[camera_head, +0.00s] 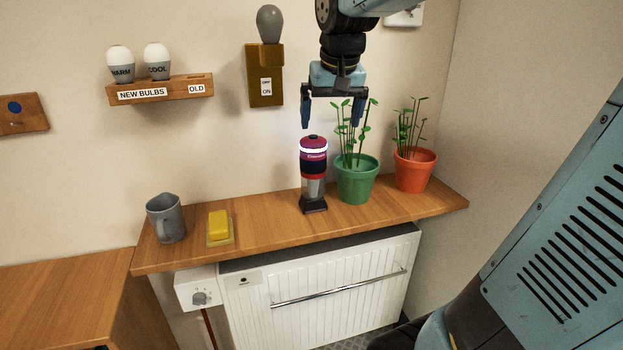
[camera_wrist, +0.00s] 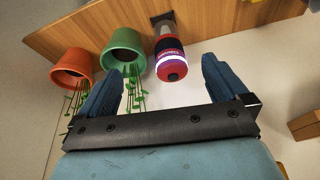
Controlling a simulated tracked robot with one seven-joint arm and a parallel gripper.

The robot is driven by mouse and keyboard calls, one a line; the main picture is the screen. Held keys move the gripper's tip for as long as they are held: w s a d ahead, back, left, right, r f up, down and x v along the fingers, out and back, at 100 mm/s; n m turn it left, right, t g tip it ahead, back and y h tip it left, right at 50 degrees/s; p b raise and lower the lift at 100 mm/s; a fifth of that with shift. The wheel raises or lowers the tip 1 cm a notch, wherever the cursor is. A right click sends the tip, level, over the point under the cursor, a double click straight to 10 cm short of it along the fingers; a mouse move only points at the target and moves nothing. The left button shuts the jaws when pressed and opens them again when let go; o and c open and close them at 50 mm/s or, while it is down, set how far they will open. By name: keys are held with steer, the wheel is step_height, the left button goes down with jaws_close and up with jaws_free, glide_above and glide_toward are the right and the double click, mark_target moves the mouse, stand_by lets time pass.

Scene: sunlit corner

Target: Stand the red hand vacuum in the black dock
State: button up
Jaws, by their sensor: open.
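The red hand vacuum (camera_head: 313,157) stands upright on the wooden shelf, with a dark band, a pale glowing ring and a clear lower part. Its foot is in the small black dock (camera_head: 313,205). In the wrist view the vacuum (camera_wrist: 170,62) shows top end toward me, and the dock (camera_wrist: 162,18) lies behind it. My gripper (camera_head: 333,122) is open and empty, fingers pointing down, above the vacuum and a little to its right. In the wrist view the vacuum lies beyond and between the fingertips of my gripper (camera_wrist: 165,78), apart from them.
A green pot (camera_head: 356,184) with a plant stands close right of the vacuum. An orange pot (camera_head: 414,171) stands farther right. A grey mug (camera_head: 165,218) and a yellow block on a dish (camera_head: 219,227) are at left. A bulb rack (camera_head: 160,91) and lamp holder (camera_head: 265,80) are on the wall.

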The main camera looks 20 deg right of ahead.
glide_above(313, 151)
steer(key=shift+d+f+m+g, duration=0.25)
steer(key=shift+m+g, duration=0.05)
steer(key=shift+g, duration=0.1)
steer(key=x, duration=1.3)
steer(key=shift+w+d+f, duration=0.1)
steer(key=shift+w+d, duration=0.1)
steer(key=shift+d, duration=0.05)
jaws_close()
stand_by(0.3)
